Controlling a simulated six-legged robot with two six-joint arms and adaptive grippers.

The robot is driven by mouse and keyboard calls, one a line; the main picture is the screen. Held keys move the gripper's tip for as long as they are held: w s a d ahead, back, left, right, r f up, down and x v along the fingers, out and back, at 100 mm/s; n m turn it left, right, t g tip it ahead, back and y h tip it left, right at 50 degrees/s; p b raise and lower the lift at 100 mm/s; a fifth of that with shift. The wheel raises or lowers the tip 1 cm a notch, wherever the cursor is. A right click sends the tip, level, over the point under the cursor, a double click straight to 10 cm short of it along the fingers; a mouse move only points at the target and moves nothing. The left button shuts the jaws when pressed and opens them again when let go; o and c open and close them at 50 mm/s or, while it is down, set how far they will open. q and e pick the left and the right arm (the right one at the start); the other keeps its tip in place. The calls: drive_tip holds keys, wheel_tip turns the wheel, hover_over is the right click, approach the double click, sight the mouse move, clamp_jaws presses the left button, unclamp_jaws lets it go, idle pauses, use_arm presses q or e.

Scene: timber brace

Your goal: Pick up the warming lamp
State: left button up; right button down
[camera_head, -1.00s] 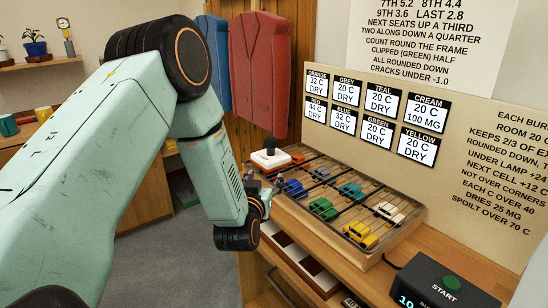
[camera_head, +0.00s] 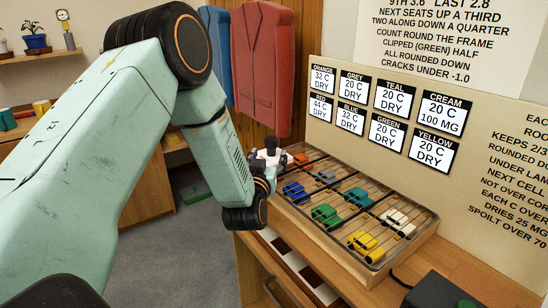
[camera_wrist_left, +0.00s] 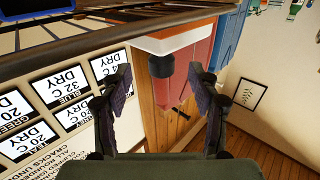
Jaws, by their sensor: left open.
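The warming lamp appears to be the white block with a black knob-like handle (camera_head: 271,144) at the far left corner of the wire-topped tray. In the left wrist view, which is upside down, its white body with an orange edge (camera_wrist_left: 180,38) hangs at the top. A dark handle (camera_wrist_left: 161,66) points from it toward the space between my fingers. My left gripper (camera_head: 270,162) is at the lamp and partly hides it. In the wrist view my left gripper (camera_wrist_left: 160,80) is open, with one finger on each side of the handle and gaps showing. My right gripper is not in view.
The tray (camera_head: 372,277) holds several coloured blocks under wires on a wooden bench. Labelled cards (camera_head: 391,97) stand on a board behind. A red vest (camera_head: 262,70) hangs beyond the lamp. A dark start-button box (camera_head: 440,291) is at the front right.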

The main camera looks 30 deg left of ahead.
sight(270, 147)
use_arm(q)
drive_tip(key=shift+w+a+r, duration=0.1)
drive_tip(key=shift+w+a, duration=0.5)
drive_tip(key=x, duration=0.1)
drive_tip(key=b+x, duration=0.1)
drive_tip(key=x, duration=0.2)
drive_tip(key=shift+w+d+r+b, duration=0.15)
drive_tip(key=shift+w+d+b, duration=0.1)
drive_tip(key=shift+b, duration=0.1)
drive_tip(key=shift+a, duration=0.3)
drive_tip(key=shift+w, duration=0.15)
drive_tip(key=shift+c, duration=0.4)
drive_tip(key=shift+d, duration=0.15)
drive_tip(key=shift+c, duration=1.4)
drive_tip(key=c, duration=0.3)
drive_tip(key=shift+r, duration=0.1)
clamp_jaws()
